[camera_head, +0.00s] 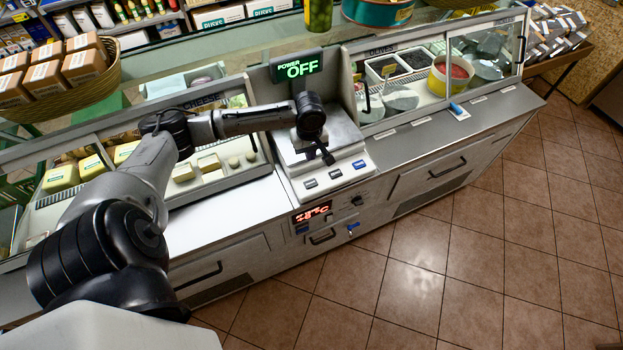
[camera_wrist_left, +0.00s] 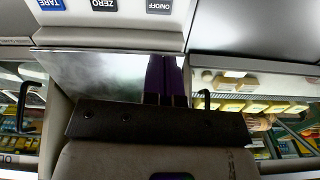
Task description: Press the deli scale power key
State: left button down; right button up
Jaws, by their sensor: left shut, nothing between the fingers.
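The deli scale (camera_head: 345,140) stands on the counter, with a display (camera_head: 297,67) reading "POWER OFF". Its front panel has three keys: a grey one at the left, taken as the ON/OFF power key (camera_head: 310,184), a grey middle one (camera_head: 335,173) and a blue one (camera_head: 359,164). In the left wrist view the labels appear upside down: ON/OFF (camera_wrist_left: 159,6), ZERO (camera_wrist_left: 104,5) and TARE (camera_wrist_left: 51,4). My left gripper (camera_head: 329,158) is shut and empty, over the scale behind the keys. Its closed fingers (camera_wrist_left: 165,58) point toward the panel. Contact with a key is not visible.
Glass cases flank the scale, with cheeses (camera_head: 205,163) at the left and olive tubs (camera_head: 452,75) at the right. A basket of wrapped packs (camera_head: 107,82) sits at upper left. The tiled floor in front is clear.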

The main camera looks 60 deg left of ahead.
pick_arm(q)
jog(key=shift+n, duration=0.6)
jog(key=shift+f, duration=0.1)
jog(key=b, duration=0.1)
send_near(310, 183)
notch_tip(310, 183, down, 7)
jog(key=shift+f, duration=0.2)
dwell(0.5)
